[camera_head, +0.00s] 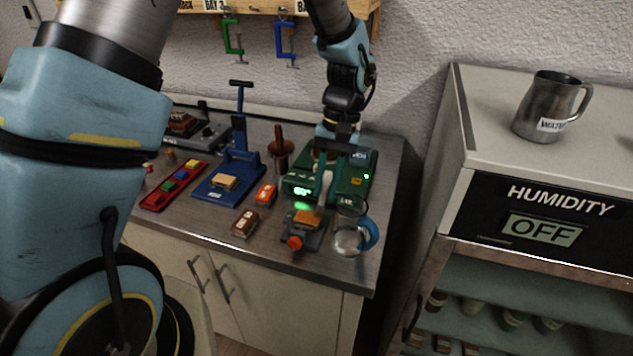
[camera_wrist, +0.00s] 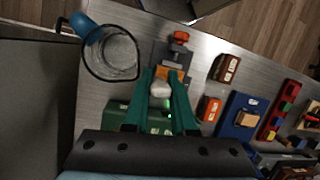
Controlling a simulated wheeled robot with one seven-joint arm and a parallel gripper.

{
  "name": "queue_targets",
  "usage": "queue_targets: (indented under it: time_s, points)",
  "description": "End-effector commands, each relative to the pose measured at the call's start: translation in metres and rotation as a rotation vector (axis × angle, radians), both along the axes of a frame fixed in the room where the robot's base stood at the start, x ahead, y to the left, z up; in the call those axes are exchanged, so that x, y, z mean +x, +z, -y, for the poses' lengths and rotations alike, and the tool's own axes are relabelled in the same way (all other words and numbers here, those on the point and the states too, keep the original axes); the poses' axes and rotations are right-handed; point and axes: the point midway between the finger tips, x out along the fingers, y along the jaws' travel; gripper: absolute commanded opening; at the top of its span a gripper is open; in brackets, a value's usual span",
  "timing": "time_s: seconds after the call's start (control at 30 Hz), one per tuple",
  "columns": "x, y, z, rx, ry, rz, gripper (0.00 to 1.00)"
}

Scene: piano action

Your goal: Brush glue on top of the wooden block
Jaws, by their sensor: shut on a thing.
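The wooden block (camera_head: 307,217) is orange-brown and sits in a small grey vise (camera_head: 290,231) with a red knob, near the counter's front edge. In the wrist view the block (camera_wrist: 179,73) shows just beyond my fingertips. My gripper (camera_head: 325,196) has green fingers and is above and close to the block. In the wrist view my gripper (camera_wrist: 163,88) is shut on a pale, rounded thing that looks like the brush (camera_wrist: 160,90). Its lower end is hard to make out. I cannot tell whether it touches the block.
A glass jug (camera_head: 347,241) with a blue handle stands right of the vise. A green device (camera_head: 357,182) with a lit display is behind. Left are small labelled blocks (camera_head: 245,222), a blue press (camera_head: 226,185) and a red tray (camera_head: 172,188). A humidity cabinet (camera_head: 545,215) stands at right.

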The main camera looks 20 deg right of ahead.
Motion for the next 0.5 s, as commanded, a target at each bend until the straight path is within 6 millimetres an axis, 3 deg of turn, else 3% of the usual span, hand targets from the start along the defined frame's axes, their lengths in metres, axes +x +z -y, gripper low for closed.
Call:
queue_targets:
  time_s: [0.5]
  points:
    - [0.0092, -0.0003, -0.0093, 0.0, 0.003, 0.001, 0.0]
